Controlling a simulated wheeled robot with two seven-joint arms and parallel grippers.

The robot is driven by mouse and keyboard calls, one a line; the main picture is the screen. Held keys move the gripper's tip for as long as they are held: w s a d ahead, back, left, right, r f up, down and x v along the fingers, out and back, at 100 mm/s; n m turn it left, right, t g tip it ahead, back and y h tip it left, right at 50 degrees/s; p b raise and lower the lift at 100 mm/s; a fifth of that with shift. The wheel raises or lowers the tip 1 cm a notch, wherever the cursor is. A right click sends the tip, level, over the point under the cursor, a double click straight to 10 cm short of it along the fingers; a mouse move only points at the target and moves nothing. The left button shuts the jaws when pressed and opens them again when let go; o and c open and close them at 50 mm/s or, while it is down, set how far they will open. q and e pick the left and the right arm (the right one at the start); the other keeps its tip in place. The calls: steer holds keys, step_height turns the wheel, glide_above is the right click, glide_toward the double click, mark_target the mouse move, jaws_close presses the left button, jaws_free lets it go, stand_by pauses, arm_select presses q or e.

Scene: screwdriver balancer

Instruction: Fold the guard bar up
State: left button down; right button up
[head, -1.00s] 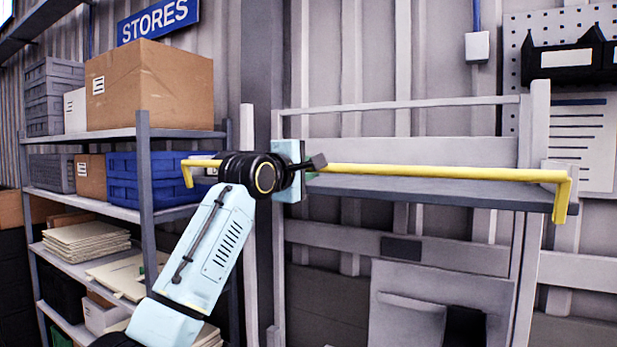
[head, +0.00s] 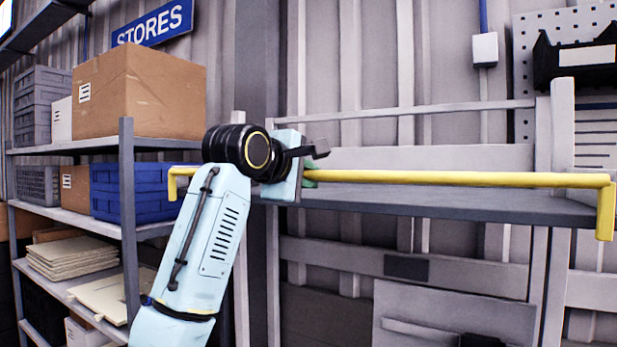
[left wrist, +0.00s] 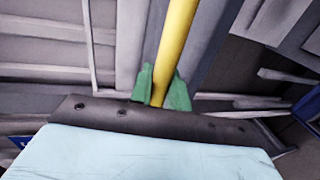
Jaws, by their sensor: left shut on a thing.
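The guard bar (head: 450,178) is a thin yellow rail with short ends bent down. It runs level across the head view, in front of a grey shelf. My left gripper (head: 311,175) is at the bar, left of its middle, and mostly hidden behind my wrist. In the left wrist view the bar (left wrist: 178,40) passes between the green fingers of the left gripper (left wrist: 163,88), which are shut on it. The bar's left end (head: 173,184) shows past my wrist. The right gripper is not in view.
The grey shelf (head: 440,203) lies behind and just below the bar. A storage rack (head: 128,220) with a cardboard box (head: 140,95) and a blue crate (head: 140,192) stands close at the left. A pegboard with a black bin (head: 575,60) is at upper right.

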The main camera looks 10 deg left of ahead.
arm_select(q)
steer(key=shift+r, duration=0.2)
steer(key=c, duration=1.4)
jaws_free()
steer(key=shift+s, duration=0.25)
steer(key=shift+w+f, duration=0.1)
steer(key=shift+w, duration=0.05)
steer(key=shift+a, duration=0.1)
steer(key=shift+s+a+b, duration=0.1)
steer(key=shift+s+b, duration=0.2)
steer(key=shift+s, duration=0.15)
steer(key=b+v, duration=0.3)
steer(key=v, duration=0.9)
steer(key=shift+s+a+b, duration=0.15)
steer(key=shift+s+b, duration=0.1)
steer(key=shift+b, duration=0.15)
